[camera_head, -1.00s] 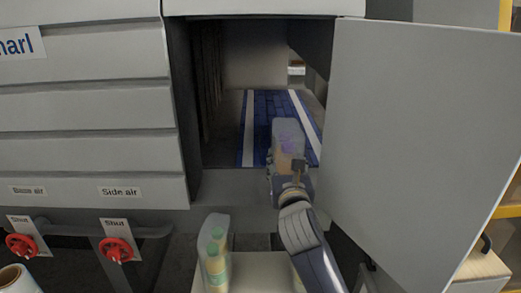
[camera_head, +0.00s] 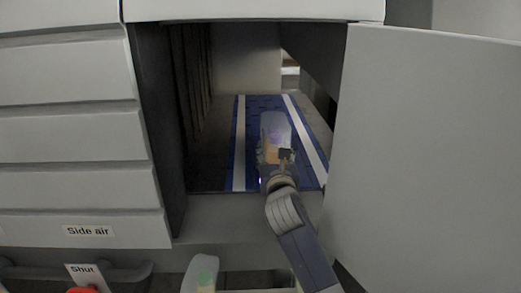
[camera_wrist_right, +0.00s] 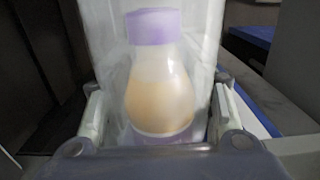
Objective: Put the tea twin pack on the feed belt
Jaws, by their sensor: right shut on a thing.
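My right gripper (camera_head: 275,160) is shut on a clear-wrapped pack (camera_head: 275,128) inside the machine opening. In the right wrist view the pack fills the space between the fingers (camera_wrist_right: 160,125) and shows a bottle (camera_wrist_right: 158,85) with a purple cap and pale orange contents. I cannot read a label on it. The blue feed belt (camera_head: 258,104) runs back into the opening between two white strips. The pack is upright over the near part of the belt; I cannot tell if its bottom touches. My left gripper is not in view.
A large grey door (camera_head: 430,150) stands open on the right of the opening. Grey panels (camera_head: 70,135) flank the left. The belt behind the held pack is clear.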

